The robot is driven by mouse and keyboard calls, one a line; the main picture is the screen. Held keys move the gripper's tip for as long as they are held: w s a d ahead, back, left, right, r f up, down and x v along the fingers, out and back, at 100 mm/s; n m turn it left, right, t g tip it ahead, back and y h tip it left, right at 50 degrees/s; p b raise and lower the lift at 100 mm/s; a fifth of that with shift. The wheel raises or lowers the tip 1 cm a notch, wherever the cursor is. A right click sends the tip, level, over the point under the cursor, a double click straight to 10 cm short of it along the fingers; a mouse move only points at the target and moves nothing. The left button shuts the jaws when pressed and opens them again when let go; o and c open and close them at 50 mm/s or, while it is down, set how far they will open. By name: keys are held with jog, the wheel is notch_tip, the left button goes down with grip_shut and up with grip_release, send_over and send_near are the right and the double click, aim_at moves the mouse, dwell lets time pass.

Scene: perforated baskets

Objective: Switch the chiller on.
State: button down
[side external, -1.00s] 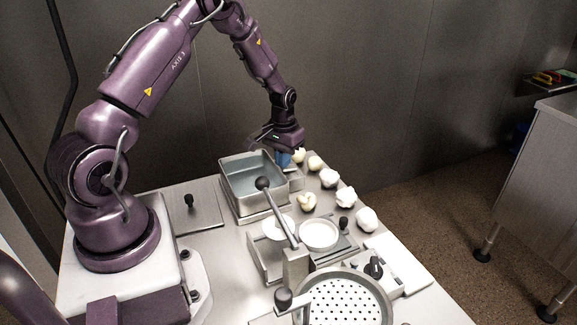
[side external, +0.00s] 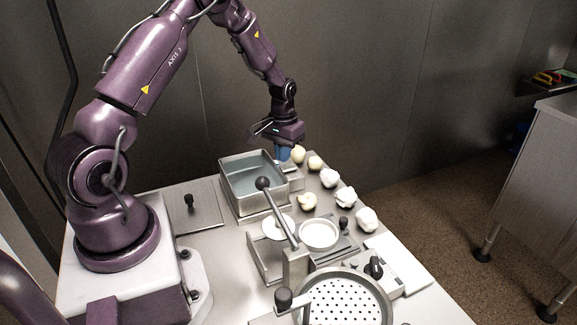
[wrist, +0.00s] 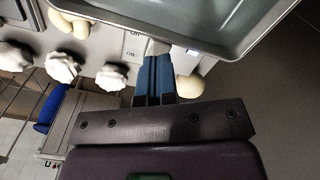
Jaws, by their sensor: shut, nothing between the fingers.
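The chiller seems to be the open steel basin (side external: 240,197) with grey-blue liquid and a small control box (side external: 291,177) on its right side. In the wrist view, the basin's rim (wrist: 215,62) fills the top right. A pale panel beside it carries small on/off lettering (wrist: 133,44), and a small bluish-white lit patch (wrist: 193,52) shows near the rim. My gripper (side external: 283,154) is shut and empty above the control box. In the wrist view its blue fingers (wrist: 156,72) are together and point at a light grey part, perhaps the switch, which they partly hide. The switch position cannot be told.
Several whitish lumps (side external: 345,197) lie along the table's right edge, close to my gripper. A long ball-ended lever (side external: 279,213), a white dish (side external: 319,234) and a perforated round basket (side external: 345,302) stand nearer the camera. A knobbed plate (side external: 190,222) lies left of the basin.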

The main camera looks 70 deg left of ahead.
aim_at(283, 168)
jog(key=shift+r, duration=2.25)
jog(key=s+d, duration=0.1)
jog(key=s, duration=0.1)
jog(key=shift+s+d+g+h, duration=0.3)
jog(key=shift+d+g, duration=0.1)
jog(key=s+d+r+m+t, duration=0.3)
jog(key=s+d+r, duration=0.4)
jog(key=d+r, duration=0.3)
jog(key=s+d+r+m+t, duration=0.3)
jog(key=s+d+r, duration=0.5)
jog(key=d+r, duration=0.3)
jog(key=shift+s+r, duration=0.15)
jog(key=shift+r, duration=0.7)
